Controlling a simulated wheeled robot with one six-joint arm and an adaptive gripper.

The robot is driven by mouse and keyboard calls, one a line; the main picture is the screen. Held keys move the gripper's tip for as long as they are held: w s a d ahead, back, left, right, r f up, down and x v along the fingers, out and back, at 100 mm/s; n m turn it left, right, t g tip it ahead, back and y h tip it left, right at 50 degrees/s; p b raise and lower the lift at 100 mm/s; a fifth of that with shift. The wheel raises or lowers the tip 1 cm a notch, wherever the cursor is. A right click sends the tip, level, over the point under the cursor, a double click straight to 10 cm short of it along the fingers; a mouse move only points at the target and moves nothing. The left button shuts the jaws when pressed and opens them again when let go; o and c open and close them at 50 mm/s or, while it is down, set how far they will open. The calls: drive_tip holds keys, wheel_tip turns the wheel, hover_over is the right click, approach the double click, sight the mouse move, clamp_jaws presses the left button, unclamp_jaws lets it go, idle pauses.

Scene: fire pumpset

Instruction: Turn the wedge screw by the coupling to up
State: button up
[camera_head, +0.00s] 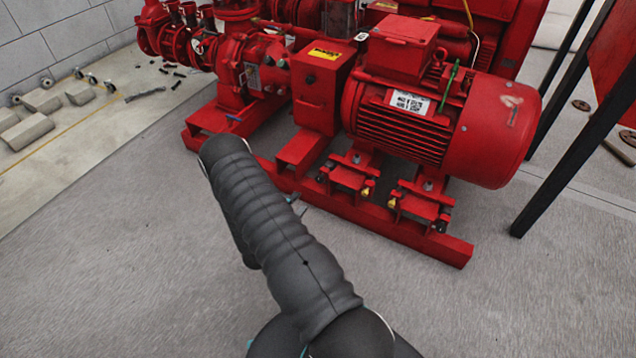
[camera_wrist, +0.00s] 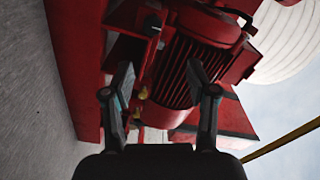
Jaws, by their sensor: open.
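The red motor (camera_head: 405,135) stands on a red base frame (camera_head: 440,250), with the coupling guard box (camera_head: 318,95) to its left. Two motor mounts carry small brass-coloured screws. The brass screw (camera_head: 366,191) on the left mount is nearer the coupling; the other brass screw (camera_head: 392,203) is on the right mount. Their exact orientation is too small to tell. In the wrist view, brass-coloured parts (camera_wrist: 143,93) show between the fingers, below the motor (camera_wrist: 190,70). My gripper (camera_wrist: 160,72) is open and empty, its fingers apart. In the head view my arm hides it.
The red pump (camera_head: 250,75) and pipework stand to the left of the guard. Dark posts (camera_head: 565,120) with a red panel stand at right. Grey blocks (camera_head: 30,130) lie by the back-left wall.

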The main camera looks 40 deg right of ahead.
sight(318, 181)
drive_tip(key=shift+n+t, duration=0.3)
drive_tip(key=shift+n, duration=0.2)
drive_tip(key=x, duration=0.4)
drive_tip(key=f+x, duration=0.1)
drive_tip(key=x, duration=0.8)
drive_tip(key=shift+w+d+f, duration=0.1)
drive_tip(key=shift+d+f, duration=0.15)
drive_tip(key=shift+f, duration=0.1)
drive_tip(key=c, duration=1.1)
drive_tip(key=shift+d, duration=0.15)
clamp_jaws()
drive_tip(key=shift+b, duration=0.3)
